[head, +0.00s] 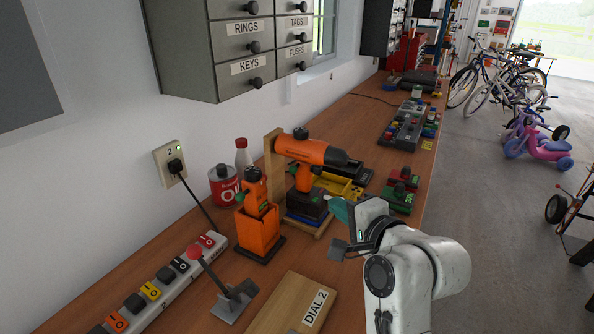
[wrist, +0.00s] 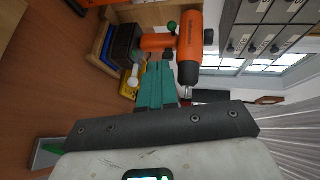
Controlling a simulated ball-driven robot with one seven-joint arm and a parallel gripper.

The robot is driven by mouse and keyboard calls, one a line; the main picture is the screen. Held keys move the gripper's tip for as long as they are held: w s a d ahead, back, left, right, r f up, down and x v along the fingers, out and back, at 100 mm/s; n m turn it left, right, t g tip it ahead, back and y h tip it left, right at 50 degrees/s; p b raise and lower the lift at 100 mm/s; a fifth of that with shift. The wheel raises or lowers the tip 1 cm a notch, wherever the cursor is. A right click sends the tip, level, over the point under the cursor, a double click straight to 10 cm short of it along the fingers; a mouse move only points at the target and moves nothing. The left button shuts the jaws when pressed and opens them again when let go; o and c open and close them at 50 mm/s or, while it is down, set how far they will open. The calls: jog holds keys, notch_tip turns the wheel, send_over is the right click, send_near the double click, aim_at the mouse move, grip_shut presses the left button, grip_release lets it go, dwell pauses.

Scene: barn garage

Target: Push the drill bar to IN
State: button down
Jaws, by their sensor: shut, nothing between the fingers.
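The orange drill (head: 312,152) is mounted against a wooden upright on the bench, its dark chuck pointing right and its black battery base (head: 308,204) low down. It also shows in the wrist view (wrist: 189,50), turned on its side. A small green piece (head: 316,170) shows under the drill body by the handle, and also in the wrist view (wrist: 172,26); it looks like the drill bar. I cannot read any IN marking or tell its position. My gripper (head: 337,208) is shut and empty, its teal fingers (wrist: 157,72) pointing toward the drill's handle, just right of the battery base.
An orange holder (head: 260,236) with another orange tool stands left of the drill. A yellow tray (head: 338,184) lies behind it. Red and green blocks (head: 400,190) sit to the right. A DIAL 2 board (head: 290,304) and a red-knobbed lever (head: 232,299) are in front. Drawers hang above.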

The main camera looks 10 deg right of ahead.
jog(key=shift+w+a+r+m+t, duration=0.15)
jog(key=shift+w+a+r, duration=0.1)
jog(key=shift+r, duration=0.15)
jog(key=shift+w+a+r+m+t, duration=0.15)
jog(key=shift+w+a+r, duration=0.1)
jog(key=shift+r, duration=0.15)
jog(key=p, duration=0.3)
send_near(298, 167)
jog(key=w+a, duration=0.1)
jog(key=w, duration=0.1)
jog(key=w+a+f, duration=0.1)
jog(key=w+a, duration=0.1)
jog(key=shift+w+a+f, duration=0.1)
jog(key=shift+w+f, duration=0.05)
jog(key=shift+w+d+b, duration=0.35)
jog(key=shift+w+d, duration=0.25)
jog(key=shift+w, duration=0.25)
